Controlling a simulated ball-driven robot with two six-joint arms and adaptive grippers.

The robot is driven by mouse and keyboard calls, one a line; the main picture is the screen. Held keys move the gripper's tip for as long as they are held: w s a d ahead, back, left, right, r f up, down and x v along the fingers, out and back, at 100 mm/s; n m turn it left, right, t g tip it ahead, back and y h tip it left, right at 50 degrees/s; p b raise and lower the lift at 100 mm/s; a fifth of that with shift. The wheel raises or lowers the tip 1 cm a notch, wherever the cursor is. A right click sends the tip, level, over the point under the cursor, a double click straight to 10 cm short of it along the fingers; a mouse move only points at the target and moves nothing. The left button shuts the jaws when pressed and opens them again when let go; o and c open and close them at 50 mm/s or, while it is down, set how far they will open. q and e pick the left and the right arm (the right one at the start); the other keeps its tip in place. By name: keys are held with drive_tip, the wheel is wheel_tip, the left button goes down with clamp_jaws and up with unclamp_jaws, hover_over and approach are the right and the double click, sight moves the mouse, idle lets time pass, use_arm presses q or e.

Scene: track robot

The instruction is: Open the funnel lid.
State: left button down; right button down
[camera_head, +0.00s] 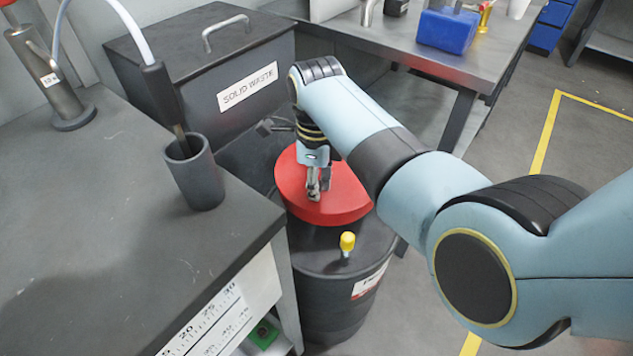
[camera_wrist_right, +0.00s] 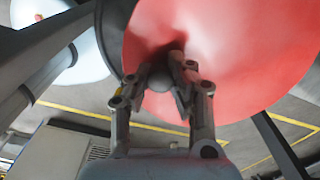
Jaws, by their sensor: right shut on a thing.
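The red round funnel lid (camera_head: 345,200) is over the top of a dark drum (camera_head: 330,290), left of my right forearm. My right gripper (camera_head: 318,190) reaches down to the lid near its middle, with its fingers closed together there. In the right wrist view the fingers (camera_wrist_right: 160,82) close around a small grey knob (camera_wrist_right: 161,77) beside the red lid surface (camera_wrist_right: 230,50). The funnel under the lid is hidden, and I cannot tell whether the lid is raised. My left gripper is not in view.
A yellow-capped fitting (camera_head: 347,243) stands on the drum top in front of the lid. A dark bench (camera_head: 100,220) with a grey cup (camera_head: 194,178) is close on the left. A solid waste bin (camera_head: 205,65) stands behind. Floor at the right is clear.

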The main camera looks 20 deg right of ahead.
drive_tip(key=shift+d+r+p, duration=0.1)
drive_tip(key=shift+r+p, duration=0.25)
drive_tip(key=shift+r, duration=0.05)
drive_tip(key=r+p, duration=0.1)
drive_tip(key=r+g+y+p, duration=0.1)
drive_tip(key=w+d+r+y+p, duration=0.1)
drive_tip(key=r, duration=0.1)
drive_tip(key=shift+d, duration=0.1)
drive_tip(key=w+d+r+g+y+b, duration=0.1)
drive_tip(key=w+d+r+g+y, duration=0.1)
drive_tip(key=d+r+g+y, duration=0.1)
drive_tip(key=shift+d+r+y, duration=0.15)
drive_tip(key=shift+r+y, duration=0.35)
drive_tip(key=shift+r, duration=0.75)
drive_tip(key=shift+w, duration=0.1)
drive_tip(key=c, duration=1.1)
unclamp_jaws()
wheel_tip(320, 180, up, 10)
hover_over(334, 177)
drive_tip(key=w+d, duration=0.4)
drive_tip(key=d, duration=0.2)
drive_tip(key=shift+a+f, duration=0.15)
drive_tip(key=shift+a, duration=0.05)
